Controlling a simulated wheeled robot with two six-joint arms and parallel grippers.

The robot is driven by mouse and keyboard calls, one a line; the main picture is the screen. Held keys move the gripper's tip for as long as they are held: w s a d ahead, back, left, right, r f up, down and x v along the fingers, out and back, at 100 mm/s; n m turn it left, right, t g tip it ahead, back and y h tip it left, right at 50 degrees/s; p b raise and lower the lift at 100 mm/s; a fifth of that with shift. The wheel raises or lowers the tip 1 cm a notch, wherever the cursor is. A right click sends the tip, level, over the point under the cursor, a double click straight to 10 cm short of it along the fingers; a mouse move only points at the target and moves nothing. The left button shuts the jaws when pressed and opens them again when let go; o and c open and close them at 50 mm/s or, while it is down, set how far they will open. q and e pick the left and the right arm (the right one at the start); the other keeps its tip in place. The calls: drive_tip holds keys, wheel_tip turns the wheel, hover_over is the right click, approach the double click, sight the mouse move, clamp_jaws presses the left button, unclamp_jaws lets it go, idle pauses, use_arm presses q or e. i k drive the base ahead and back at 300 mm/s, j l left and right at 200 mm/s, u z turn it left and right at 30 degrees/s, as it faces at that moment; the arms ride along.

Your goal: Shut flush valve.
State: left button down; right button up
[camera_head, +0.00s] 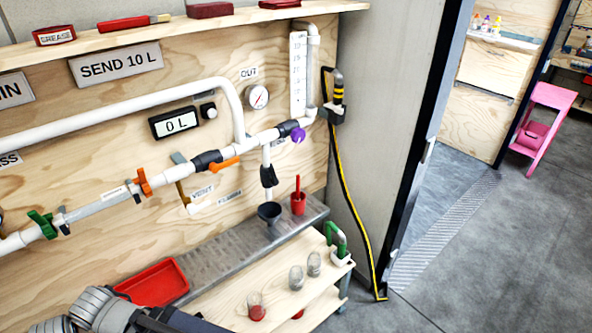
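Several valves sit on the white pipe run along the plywood wall. A green-handled valve (42,224) is at the far left. An orange-handled valve (143,183) stands with its handle upright, across the pipe. An orange lever (224,164) lies roughly along the pipe beside a black fitting. A purple knob (298,135) is at the right. The small labels below the pipe are too blurred for me to tell which valve is the flush valve. Part of my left gripper or arm (98,311) shows grey at the bottom left, well below the pipes; its fingertips are not clear. My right gripper is out of view.
A metal ledge (232,246) runs below the pipes with a red tray (153,283) and red cup (298,203). A wooden cart (275,290) with glasses stands in front. A black-yellow hose (353,215) hangs by the doorway. The display (174,123) reads 0 L.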

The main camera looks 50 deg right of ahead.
sight(275, 181)
drive_tip(key=l+z, duration=0.25)
drive_tip(key=l, duration=0.2)
drive_tip(key=i+l+z, duration=0.2)
drive_tip(key=l, duration=0.2)
drive_tip(key=l+z, duration=0.25)
drive_tip(key=l, duration=0.2)
drive_tip(key=i+l+z, duration=0.2)
drive_tip(key=l, duration=0.2)
drive_tip(key=k+l, duration=0.05)
